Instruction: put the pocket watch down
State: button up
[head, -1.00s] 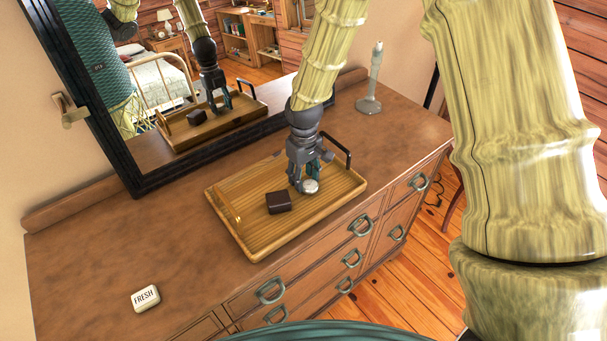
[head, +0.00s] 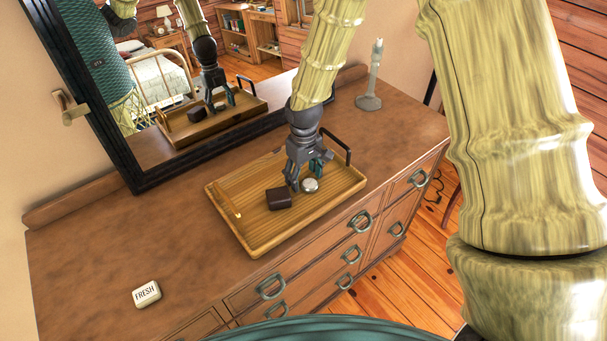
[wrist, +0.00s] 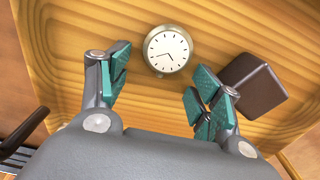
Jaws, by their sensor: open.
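The pocket watch (head: 310,185) is a small round silver piece lying on the wooden tray (head: 245,235). My gripper (head: 305,186) is just above the tray beside the watch. In the wrist view my gripper (wrist: 158,92) has its teal-padded fingers spread wide, with nothing between the pads. The watch lies a little beyond the fingertips and looks clear of both.
A dark brown box (head: 279,198) sits on the tray close to my fingers; the box (wrist: 252,85) is beside the right finger in the wrist view. A mirror is behind.

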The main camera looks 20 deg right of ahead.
aim_at(304, 179)
jog(key=shift+r, duration=0.2)
notch_tip(304, 179, up, 12)
jog(key=b, duration=0.4)
